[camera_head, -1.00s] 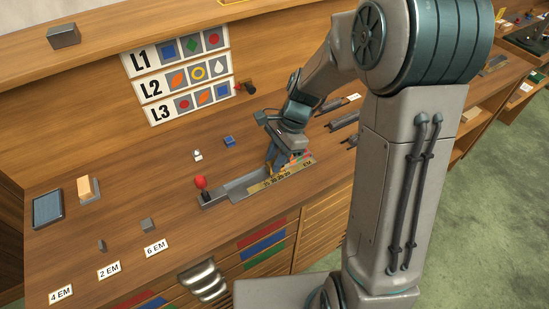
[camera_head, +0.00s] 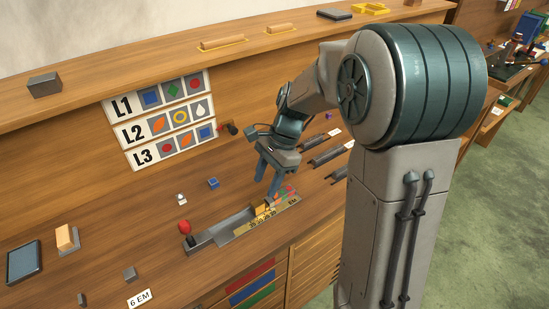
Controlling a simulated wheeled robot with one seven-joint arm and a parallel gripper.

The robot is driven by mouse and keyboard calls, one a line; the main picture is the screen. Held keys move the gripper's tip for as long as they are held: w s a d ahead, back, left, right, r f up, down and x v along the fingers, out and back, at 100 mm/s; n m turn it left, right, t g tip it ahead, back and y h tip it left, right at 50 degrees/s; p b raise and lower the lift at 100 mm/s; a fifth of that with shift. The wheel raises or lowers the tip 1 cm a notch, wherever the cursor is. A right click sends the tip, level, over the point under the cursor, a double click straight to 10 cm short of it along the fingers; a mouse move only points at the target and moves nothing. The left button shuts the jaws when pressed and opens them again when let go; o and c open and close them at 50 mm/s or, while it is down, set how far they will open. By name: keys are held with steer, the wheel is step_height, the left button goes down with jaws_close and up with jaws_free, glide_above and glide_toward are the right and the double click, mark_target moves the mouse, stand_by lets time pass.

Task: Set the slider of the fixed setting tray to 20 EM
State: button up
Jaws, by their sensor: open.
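The setting tray (camera_head: 233,222) is a long grey channel on the bench. A red-knobbed lever (camera_head: 184,228) stands at its left end. A brass scale (camera_head: 268,217) with numbers and "EM" runs along its front right part; the numbers are too small to read surely. A brass-yellow block (camera_head: 262,210), which looks like the slider, sits in the channel behind the scale's left part. Small coloured pieces (camera_head: 284,192) lie to its right. My gripper (camera_head: 267,188) points down above the block, open and empty, its fingers apart from the tray as far as I can tell.
Dark rails (camera_head: 325,155) lie right of the tray. A blue block (camera_head: 213,183) and a small white piece (camera_head: 181,198) stand behind it. A sign board (camera_head: 160,120) with L1, L2 and L3 is on the back panel.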

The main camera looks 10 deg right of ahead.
steer(key=v, duration=0.7)
steer(key=shift+d+r, duration=0.15)
steer(key=shift+r, duration=0.15)
